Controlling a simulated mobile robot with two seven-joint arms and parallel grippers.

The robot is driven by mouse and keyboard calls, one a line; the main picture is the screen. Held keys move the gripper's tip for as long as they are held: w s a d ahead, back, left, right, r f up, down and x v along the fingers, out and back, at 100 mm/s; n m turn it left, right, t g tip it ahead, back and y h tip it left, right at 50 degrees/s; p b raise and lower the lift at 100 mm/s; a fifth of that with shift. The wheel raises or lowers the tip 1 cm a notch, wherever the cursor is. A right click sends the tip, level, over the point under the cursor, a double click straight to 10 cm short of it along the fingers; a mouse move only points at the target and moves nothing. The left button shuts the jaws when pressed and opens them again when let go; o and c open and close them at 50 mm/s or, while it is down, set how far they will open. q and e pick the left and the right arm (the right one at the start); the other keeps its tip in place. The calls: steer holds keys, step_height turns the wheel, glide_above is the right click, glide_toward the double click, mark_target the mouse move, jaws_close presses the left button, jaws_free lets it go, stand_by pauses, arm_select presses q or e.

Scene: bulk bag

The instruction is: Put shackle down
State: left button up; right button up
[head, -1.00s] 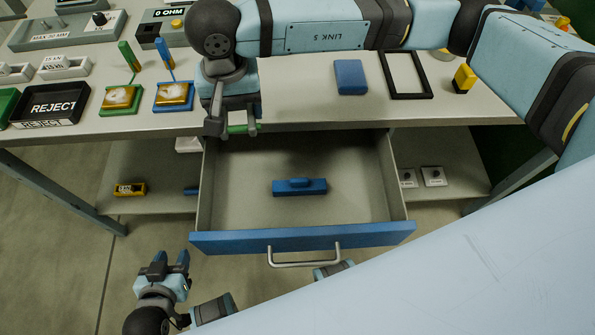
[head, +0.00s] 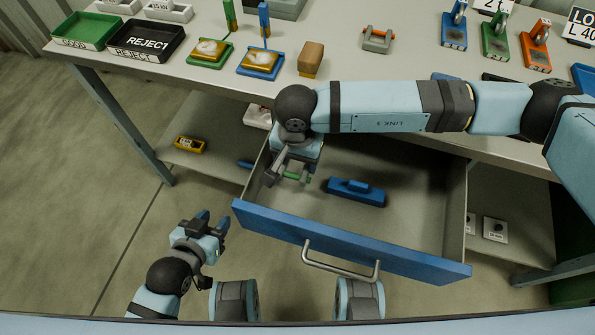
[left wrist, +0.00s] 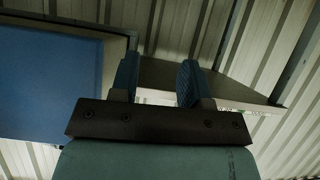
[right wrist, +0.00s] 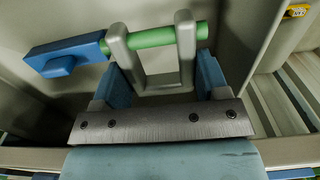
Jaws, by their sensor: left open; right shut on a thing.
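A shackle with a grey bow (right wrist: 188,60) and a green pin (right wrist: 155,37) is held by my right gripper (right wrist: 158,85), which is shut on it. In the head view the shackle (head: 296,177) is over the left part of the open drawer (head: 350,242), left of a blue block (head: 356,192) with a raised knob. I cannot tell whether the shackle touches the drawer floor. My left gripper (head: 213,222) is open and empty, low and outside the drawer at its left.
The drawer floor is bare around the blue block. The workbench (head: 380,75) above carries a green tray (head: 85,30), a black REJECT tray (head: 147,40), a brown block (head: 311,58), another grey shackle with an orange pin (head: 377,40) and several stands. A shelf (head: 215,160) lies beside the drawer.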

mark_target(297, 179)
steer(key=shift+f, duration=3.15)
steer(key=shift+b, duration=0.3)
steer(key=shift+f, duration=0.25)
steer(key=o, duration=1.1)
steer(key=shift+r, duration=0.1)
step_height(297, 179, up, 12)
steer(key=shift+r+p, duration=0.15)
steer(key=shift+p, duration=0.4)
